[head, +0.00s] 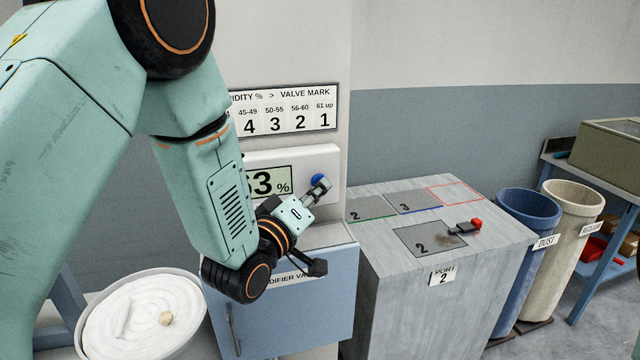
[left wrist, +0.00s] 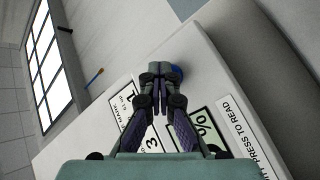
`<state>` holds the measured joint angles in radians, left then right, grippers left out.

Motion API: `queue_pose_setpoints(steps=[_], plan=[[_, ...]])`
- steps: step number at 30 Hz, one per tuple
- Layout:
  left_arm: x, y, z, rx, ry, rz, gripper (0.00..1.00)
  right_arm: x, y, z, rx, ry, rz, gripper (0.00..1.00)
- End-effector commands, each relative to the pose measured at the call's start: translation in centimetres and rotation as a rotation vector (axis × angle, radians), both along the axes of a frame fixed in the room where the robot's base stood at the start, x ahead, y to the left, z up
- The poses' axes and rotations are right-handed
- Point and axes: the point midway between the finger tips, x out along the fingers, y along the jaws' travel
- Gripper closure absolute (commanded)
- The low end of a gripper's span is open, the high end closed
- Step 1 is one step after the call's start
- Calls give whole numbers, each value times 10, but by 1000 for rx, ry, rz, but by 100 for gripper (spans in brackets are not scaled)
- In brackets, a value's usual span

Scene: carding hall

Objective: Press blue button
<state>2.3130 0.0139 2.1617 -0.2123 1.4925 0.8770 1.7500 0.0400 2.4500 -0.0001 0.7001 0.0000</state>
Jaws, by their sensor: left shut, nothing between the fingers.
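The blue button (head: 317,179) is on the white humidity panel (head: 318,160) on the wall, right of a display reading "63 %", its first digit partly hidden by my arm. My left gripper (head: 322,186) is shut and empty, with its fingertips at the button and covering part of it. In the left wrist view the closed fingertips (left wrist: 160,75) overlap the blue button (left wrist: 177,73), which shows just to their right. I cannot tell whether they touch it. The panel there bears a label with the words "PRESS TO READ" (left wrist: 238,125). My right gripper is not in view.
A valve mark chart (head: 290,110) hangs above the panel, and a blue cabinet (head: 325,305) is below. A grey machine (head: 390,280) with a red-tipped lever (head: 467,227) stands to the right, beside a blue dust bin (head: 528,206). A round white tub (head: 185,345) is lower left.

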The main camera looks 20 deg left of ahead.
Motion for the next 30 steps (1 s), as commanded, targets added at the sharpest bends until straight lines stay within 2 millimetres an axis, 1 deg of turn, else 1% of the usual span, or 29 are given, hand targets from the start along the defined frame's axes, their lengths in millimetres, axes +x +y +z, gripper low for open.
queue_pose_setpoints(steps=[8, 17, 27, 30], plan=[[-1, -1, 0, 0, 1, 1, 100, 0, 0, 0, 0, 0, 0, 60], [-12, -10, -1, 1, 1, 0, 100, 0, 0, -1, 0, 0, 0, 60], [-14, -11, -1, 0, 1, 1, 100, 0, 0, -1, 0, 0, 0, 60], [-19, -15, -2, 1, 2, -2, 100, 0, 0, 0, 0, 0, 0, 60]])
